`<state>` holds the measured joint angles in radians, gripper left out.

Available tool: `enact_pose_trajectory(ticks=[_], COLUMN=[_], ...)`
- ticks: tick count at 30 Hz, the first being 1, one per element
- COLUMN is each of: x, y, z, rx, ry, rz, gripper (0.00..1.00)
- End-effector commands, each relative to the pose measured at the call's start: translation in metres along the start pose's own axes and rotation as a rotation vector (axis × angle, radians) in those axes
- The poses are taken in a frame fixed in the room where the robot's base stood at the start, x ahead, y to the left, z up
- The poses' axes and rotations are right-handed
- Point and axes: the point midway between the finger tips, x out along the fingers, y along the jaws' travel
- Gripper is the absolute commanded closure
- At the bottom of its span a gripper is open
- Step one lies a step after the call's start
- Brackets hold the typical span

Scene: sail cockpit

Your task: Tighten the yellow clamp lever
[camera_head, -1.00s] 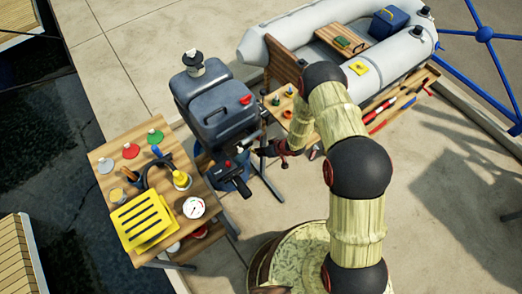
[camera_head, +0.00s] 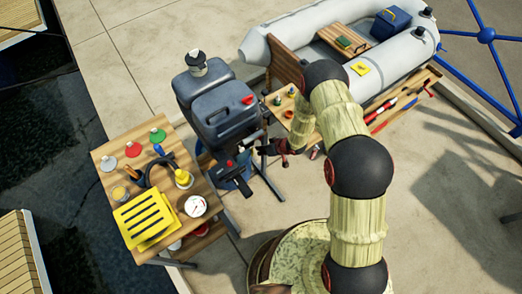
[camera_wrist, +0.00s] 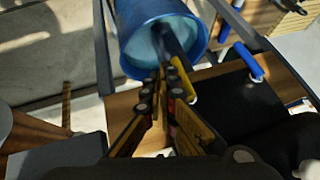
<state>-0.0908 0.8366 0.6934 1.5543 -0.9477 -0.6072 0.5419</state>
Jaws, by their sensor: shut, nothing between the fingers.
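I cannot pick out a yellow clamp lever for certain in either view. The dark grey outboard motor (camera_head: 218,108) stands at the centre left in the head view, above its stand. My gripper (camera_wrist: 162,78) is shut and empty in the wrist view, its yellow-and-black fingers meeting beside a dark shaft. In the head view my gripper (camera_head: 282,147) is small and dark, just right of the motor; its fingertips are hard to make out.
A blue bucket (camera_wrist: 160,38) stands beyond my fingertips. A wooden table (camera_head: 205,187) at left holds a yellow slotted rack (camera_head: 147,218), a gauge (camera_head: 195,206) and coloured discs. A grey inflatable boat (camera_head: 395,58) lies at upper right. Open concrete floor (camera_head: 450,180) is at right.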

Motion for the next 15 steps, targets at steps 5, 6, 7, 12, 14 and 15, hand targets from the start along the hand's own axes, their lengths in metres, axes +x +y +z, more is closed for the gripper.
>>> enact_pose_trajectory(ticks=[5,6,7,12,14,15], x=[0.0,0.0,0.0,-0.009,-0.018,-0.024], y=[0.0,0.0,0.0,0.001,0.001,0.001], z=[0.001,0.001,0.001,0.0,-0.001,-0.001], rx=[0.0,0.0,0.0,0.001,0.001,0.001], ry=[0.0,0.0,0.0,0.001,0.001,0.001], rz=[0.0,0.0,0.0,0.001,0.001,0.001], gripper=[1.0,1.0,1.0,1.0,1.0,1.0])
